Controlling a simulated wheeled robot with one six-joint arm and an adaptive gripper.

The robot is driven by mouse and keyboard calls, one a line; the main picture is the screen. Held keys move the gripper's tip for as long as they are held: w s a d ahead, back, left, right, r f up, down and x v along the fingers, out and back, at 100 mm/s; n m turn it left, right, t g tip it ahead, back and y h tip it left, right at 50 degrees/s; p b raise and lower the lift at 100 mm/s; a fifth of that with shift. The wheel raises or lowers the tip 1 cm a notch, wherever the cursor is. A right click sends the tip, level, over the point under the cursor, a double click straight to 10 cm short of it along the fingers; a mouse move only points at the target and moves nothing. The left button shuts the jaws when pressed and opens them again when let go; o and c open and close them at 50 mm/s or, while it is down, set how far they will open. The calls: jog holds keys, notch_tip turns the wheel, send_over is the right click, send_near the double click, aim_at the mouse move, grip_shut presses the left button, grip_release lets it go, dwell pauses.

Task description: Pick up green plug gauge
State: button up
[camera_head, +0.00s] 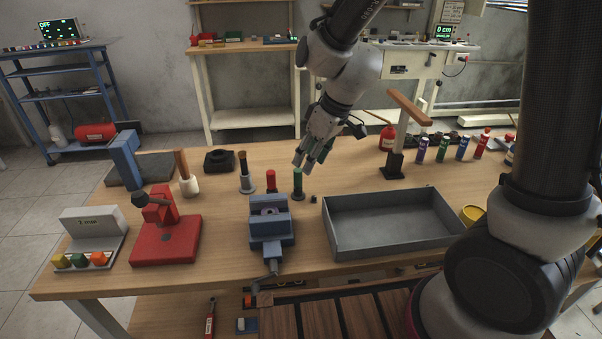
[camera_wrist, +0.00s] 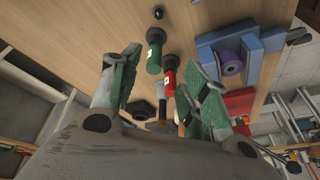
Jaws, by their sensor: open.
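The green plug gauge (camera_head: 297,181) stands upright on the wooden workbench, right of the red plug gauge (camera_head: 271,180). In the wrist view the green gauge (camera_wrist: 154,55) lies beyond the fingertips, with the red gauge (camera_wrist: 170,77) beside it. My gripper (camera_head: 311,157) is open and empty, just above and slightly right of the green gauge in the head view. In the wrist view its two green-padded fingers (camera_wrist: 160,78) are spread apart. I cannot tell whether a fingertip touches the gauge.
A blue vise (camera_head: 270,222) stands in front of the gauges. A grey metal tray (camera_head: 390,245) lies to the right. A dark-handled gauge (camera_head: 246,178) stands left of the red one. A small black piece (camera_head: 313,198) lies near the green gauge's base. A wooden-topped post (camera_head: 395,165) stands behind the tray.

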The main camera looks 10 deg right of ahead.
aim_at(300, 170)
jog(key=shift+n+t, duration=0.4)
jog(key=shift+n, duration=0.2)
jog(key=x, duration=0.7)
jog(key=shift+w+a+f, duration=0.15)
jog(key=shift+w+a, duration=0.3)
jog(key=shift+w, duration=0.05)
grip_shut()
